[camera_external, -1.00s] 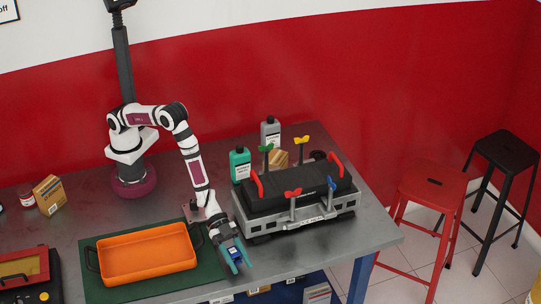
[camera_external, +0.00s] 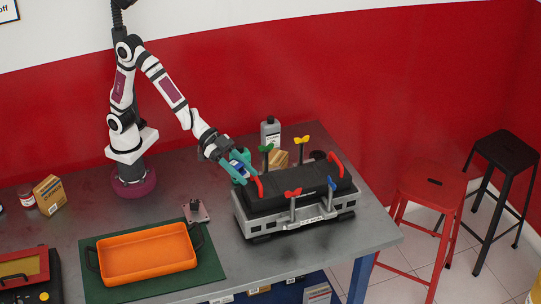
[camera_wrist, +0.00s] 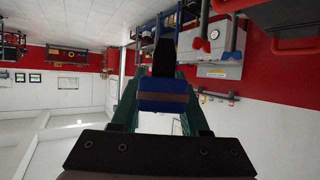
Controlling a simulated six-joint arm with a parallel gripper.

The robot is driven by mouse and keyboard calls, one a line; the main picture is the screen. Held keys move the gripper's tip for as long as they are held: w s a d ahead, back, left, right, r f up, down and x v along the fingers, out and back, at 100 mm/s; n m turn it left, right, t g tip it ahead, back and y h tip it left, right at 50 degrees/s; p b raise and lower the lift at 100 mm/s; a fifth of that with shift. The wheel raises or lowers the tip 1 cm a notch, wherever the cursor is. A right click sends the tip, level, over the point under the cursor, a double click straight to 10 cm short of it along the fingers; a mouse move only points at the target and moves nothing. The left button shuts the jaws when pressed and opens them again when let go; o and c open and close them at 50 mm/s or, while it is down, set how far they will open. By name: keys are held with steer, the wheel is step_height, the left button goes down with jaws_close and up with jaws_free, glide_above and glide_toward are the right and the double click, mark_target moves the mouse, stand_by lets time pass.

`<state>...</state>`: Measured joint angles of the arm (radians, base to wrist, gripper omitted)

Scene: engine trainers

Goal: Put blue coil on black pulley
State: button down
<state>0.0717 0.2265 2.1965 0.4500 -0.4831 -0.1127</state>
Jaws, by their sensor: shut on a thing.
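My gripper (camera_external: 241,165), with teal fingers, is raised near the left end of the engine trainer (camera_external: 257,226). It is shut on the blue coil (camera_wrist: 162,100), which has a brown band and a black part extending away from it in the wrist view. The coil shows as a small blue patch between the fingers (camera_external: 239,172) in the external view. A dark round thing (camera_external: 318,155) behind the trainer may be the black pulley, but I cannot tell. A grey plate with a small black upright part (camera_external: 196,210) lies on the table, left of the trainer.
The trainer carries red handles (camera_external: 337,164) and upright red, green, yellow and blue knobs. An orange tray (camera_external: 147,272) lies on a green mat (camera_external: 215,284) at the front.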

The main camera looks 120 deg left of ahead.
steer(key=s+a+r+n+y, duration=0.3)
steer(key=s+a+r, duration=0.3)
steer(key=s+a, duration=0.1)
steer(key=w+a+r+n+y, duration=0.3)
steer(key=w+a+r+y, duration=0.1)
steer(key=w+a, duration=0.75)
steer(key=n+g+y, duration=0.8)
steer(key=n, duration=0.2)
glide_above(319, 159)
steer(key=a, duration=0.5)
step_height(319, 159, down, 21)
steer(key=f, duration=1)
steer(key=shift+w+d, duration=0.25)
steer(key=shift+f, duration=0.25)
